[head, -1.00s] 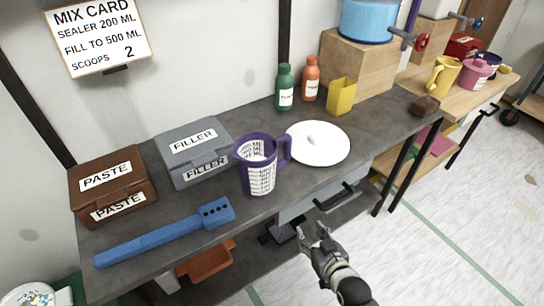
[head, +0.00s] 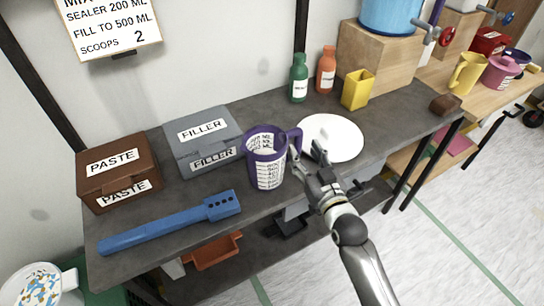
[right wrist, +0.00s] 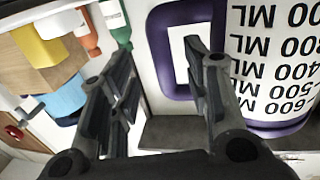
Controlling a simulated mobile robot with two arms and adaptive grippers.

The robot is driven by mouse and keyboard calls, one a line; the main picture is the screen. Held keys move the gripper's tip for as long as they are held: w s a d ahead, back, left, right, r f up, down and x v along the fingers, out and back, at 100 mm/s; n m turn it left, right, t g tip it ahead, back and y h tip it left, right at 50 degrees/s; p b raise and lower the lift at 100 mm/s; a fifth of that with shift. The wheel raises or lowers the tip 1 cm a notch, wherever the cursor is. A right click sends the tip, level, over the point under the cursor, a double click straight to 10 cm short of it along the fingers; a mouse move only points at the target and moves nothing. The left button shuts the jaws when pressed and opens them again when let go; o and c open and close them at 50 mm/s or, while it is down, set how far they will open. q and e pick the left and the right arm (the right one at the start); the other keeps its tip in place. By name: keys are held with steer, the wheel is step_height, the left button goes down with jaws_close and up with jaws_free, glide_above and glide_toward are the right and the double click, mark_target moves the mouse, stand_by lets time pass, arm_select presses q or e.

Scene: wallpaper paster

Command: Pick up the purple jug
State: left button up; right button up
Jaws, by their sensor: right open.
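The purple jug (head: 266,163) stands upright on the grey bench top in the head view, with a white label of ML marks and its handle to the right. My right gripper (head: 306,156) is open beside the handle, its fingers pointing toward it. In the right wrist view the jug (right wrist: 274,75) fills the right side. Its handle shows between my two spread fingers (right wrist: 160,75), partly hidden by the right finger. I cannot tell whether a finger touches it. My left gripper is not in view.
A white plate (head: 333,132) lies right of the jug, partly behind my right gripper. A grey filler box (head: 201,135), a brown paste box (head: 116,168) and a blue tool (head: 165,226) lie left. Green (head: 299,78) and orange bottles (head: 326,70) and a yellow cup (head: 358,90) stand behind.

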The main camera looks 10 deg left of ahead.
mark_target(300, 145)
steer(key=shift+x, duration=2.35)
steer(key=shift+s+a+r, duration=0.1)
steer(key=shift+r, duration=0.05)
jaws_close()
steer(key=shift+r, duration=0.1)
